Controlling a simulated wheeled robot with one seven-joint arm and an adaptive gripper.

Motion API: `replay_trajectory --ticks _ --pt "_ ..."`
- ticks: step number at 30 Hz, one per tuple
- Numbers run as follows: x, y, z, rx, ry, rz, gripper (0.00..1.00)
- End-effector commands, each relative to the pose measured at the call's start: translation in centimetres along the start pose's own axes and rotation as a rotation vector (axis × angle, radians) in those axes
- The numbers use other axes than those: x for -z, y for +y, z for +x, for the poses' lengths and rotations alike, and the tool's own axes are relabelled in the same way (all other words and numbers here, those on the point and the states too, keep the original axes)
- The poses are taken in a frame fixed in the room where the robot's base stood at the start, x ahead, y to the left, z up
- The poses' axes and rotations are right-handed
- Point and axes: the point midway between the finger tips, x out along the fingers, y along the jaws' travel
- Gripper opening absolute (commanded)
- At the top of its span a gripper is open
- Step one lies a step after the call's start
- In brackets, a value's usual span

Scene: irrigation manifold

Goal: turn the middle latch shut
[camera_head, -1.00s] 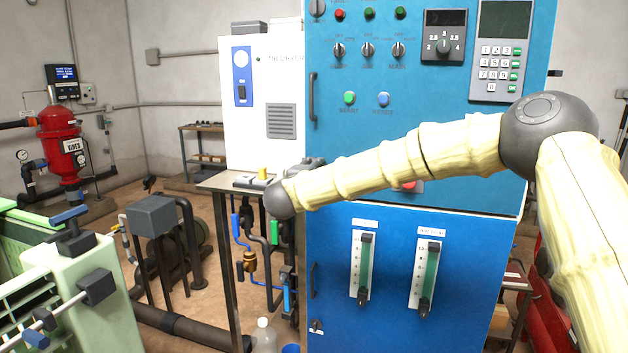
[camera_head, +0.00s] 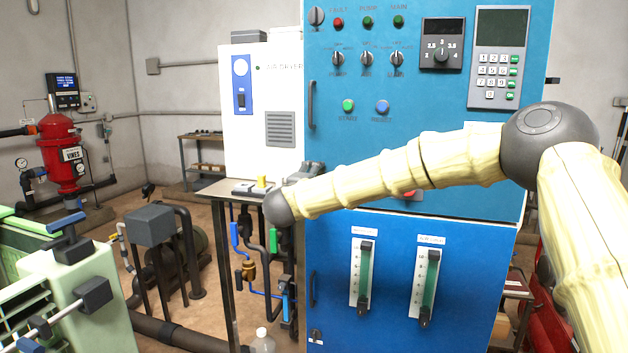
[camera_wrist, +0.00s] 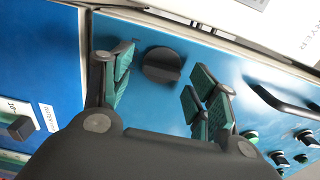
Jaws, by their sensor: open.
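In the wrist view, a dark round latch (camera_wrist: 161,66) with a raised grip bar sits on the blue cabinet front, between the cabinet's handle and the lower door. It appears to be the middle latch. My gripper (camera_wrist: 166,88) is open, its green-padded fingers on either side of the latch, with visible gaps. I cannot tell how far the fingertips are from the panel. In the head view, my gripper (camera_head: 308,168) shows only partly behind my arm, at the cabinet's left edge, and this latch is hidden.
Other latches show at the cabinet's top left (camera_head: 316,15) and bottom left (camera_head: 316,336). A door handle (camera_head: 311,103) stands out above my gripper. A white air dryer (camera_head: 262,75) and a small metal table (camera_head: 222,187) stand close on the left.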

Motion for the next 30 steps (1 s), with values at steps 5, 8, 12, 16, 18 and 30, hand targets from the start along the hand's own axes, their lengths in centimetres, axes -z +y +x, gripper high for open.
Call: replay_trajectory --ticks 5,8,12,16,18,30 --pt "-0.1 0.0 -0.5 0.0 -0.001 0.0 0.59" --pt "-0.1 -0.1 -1.5 0.001 -0.001 0.0 0.59" --pt "-0.1 0.0 -3.9 0.0 -0.003 -0.001 0.59" --pt "0.0 -0.1 -6.3 0.001 -0.003 -0.001 0.59" --pt "0.0 0.0 -7.6 0.0 -0.001 -0.001 0.59" --pt "0.0 0.1 -11.8 -0.001 0.0 0.0 0.59"
